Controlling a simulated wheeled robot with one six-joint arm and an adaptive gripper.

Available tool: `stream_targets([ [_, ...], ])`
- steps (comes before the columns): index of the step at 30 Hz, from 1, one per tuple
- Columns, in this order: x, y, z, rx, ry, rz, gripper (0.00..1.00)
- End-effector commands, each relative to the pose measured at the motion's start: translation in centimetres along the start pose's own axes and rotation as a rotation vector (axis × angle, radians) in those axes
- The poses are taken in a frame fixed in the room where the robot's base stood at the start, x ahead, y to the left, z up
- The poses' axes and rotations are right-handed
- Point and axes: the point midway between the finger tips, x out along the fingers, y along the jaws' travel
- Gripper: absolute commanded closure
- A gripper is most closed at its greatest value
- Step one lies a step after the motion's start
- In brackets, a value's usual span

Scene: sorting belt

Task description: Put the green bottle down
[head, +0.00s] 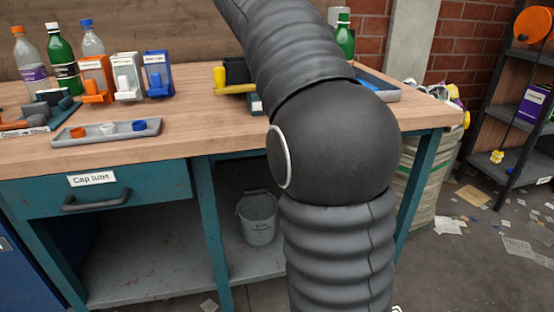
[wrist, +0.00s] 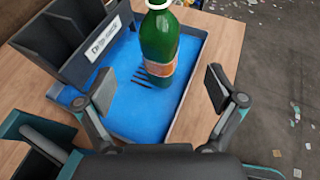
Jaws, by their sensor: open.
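A green bottle (wrist: 160,45) with an orange label stands upright on a blue-floored tray (wrist: 132,110) in the wrist view. Its top is cut off there by the frame edge. In the head view my arm hides the gripper.
A dark divided rack (wrist: 75,40) with a white label stands on the tray's left side. Three other bottles, one of them green (head: 62,62), stand at the bench's back left beside cap dispensers (head: 127,80). A grey cap tray (head: 107,131) lies in front. Bench (head: 225,135) wood is clear beside it.

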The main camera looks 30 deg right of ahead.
Motion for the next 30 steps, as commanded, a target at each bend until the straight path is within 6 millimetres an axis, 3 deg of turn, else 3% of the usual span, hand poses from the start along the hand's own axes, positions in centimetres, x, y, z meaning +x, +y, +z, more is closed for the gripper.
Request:
stream_targets([
  [5, -0.5, 0.0, 1.3, -0.060, -0.074, 0.041, 0.06],
  [8, -1.9, 0.2, 3.6, -0.190, -0.221, 0.119, 0.06],
  [13, -7.0, 1.6, 6.4, -0.570, -0.581, 0.287, 0.06],
  [17, -12.0, 2.9, 5.0, -0.909, -0.859, 0.401, 0.06],
  [20, -15.8, 3.4, 1.6, -1.190, -1.069, 0.479, 0.06],
  [23, -19.1, 3.1, -3.7, -1.481, -1.271, 0.554, 0.06],
  [26, -21.3, 1.6, -10.5, -1.782, -1.464, 0.627, 0.06],
  [30, -22.3, -2.9, -21.4, -2.216, -1.713, 0.739, 0.06],
])
